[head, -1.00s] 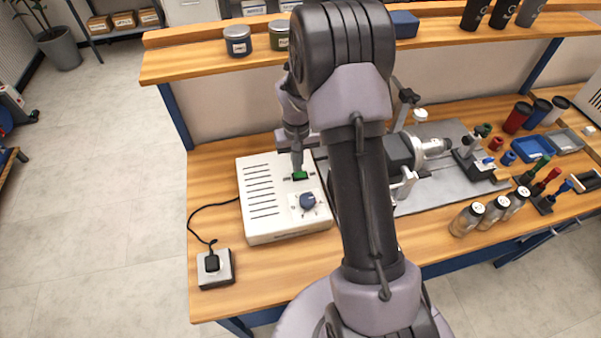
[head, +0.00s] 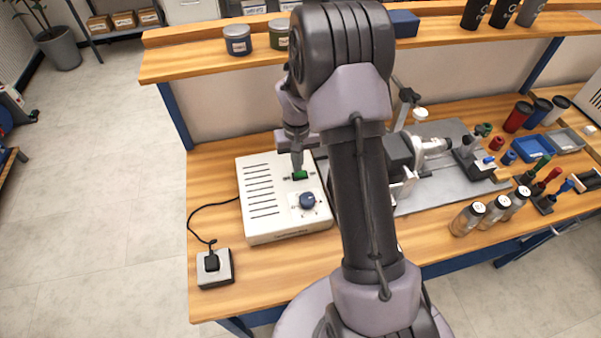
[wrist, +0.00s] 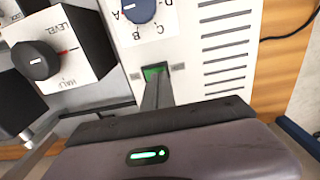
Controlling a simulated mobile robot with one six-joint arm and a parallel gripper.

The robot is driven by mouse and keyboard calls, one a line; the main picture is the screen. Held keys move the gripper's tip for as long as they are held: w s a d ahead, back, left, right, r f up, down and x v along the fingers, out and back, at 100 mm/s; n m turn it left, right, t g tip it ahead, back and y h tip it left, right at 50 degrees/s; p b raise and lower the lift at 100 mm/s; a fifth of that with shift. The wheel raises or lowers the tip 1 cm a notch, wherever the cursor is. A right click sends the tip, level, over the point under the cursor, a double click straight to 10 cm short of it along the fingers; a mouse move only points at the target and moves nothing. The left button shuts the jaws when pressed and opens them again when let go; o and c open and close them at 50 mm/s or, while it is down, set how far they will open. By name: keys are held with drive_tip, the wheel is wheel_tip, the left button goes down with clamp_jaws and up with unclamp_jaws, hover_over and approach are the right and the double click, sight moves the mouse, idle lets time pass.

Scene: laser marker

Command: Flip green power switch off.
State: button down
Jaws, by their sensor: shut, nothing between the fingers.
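The green power switch (head: 300,175) is on top of the white control box (head: 262,225), between two small grey labels. It also shows in the wrist view (wrist: 154,73). My gripper (head: 297,168) points down at the switch from above, with its shut fingertips at the switch's far edge in the head view. In the wrist view the shut fingers (wrist: 157,86) cover part of the switch. I cannot tell whether they touch it, or which way the switch is tilted.
A blue dial (head: 307,201) sits on the same box close to the switch. A black cable runs to a small power block (head: 215,268) at the bench's left. The laser machine (head: 430,147) stands to the right. A shelf (head: 200,62) runs behind.

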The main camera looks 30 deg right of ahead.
drive_tip(key=shift+f+b, duration=0.7)
drive_tip(key=shift+f, duration=0.3)
drive_tip(key=shift+r, duration=0.1)
wheel_tip(320, 180, up, 7)
drive_tip(key=p, duration=0.5)
idle(0.4)
drive_tip(key=s+a+r+t+b, duration=0.25)
drive_tip(key=a+r, duration=0.25)
drive_tip(key=r, duration=0.4)
drive_tip(key=s+a+r+t+y+b, duration=0.1)
drive_tip(key=s+a+r, duration=0.3)
drive_tip(key=s, duration=0.6)
drive_tip(key=s+a+r+m+t+y+b, duration=0.1)
drive_tip(key=s+a+r+b, duration=0.3)
drive_tip(key=s+a, duration=0.5)
drive_tip(key=shift+s+t, duration=0.65)
drive_tip(key=shift+s, duration=0.2)
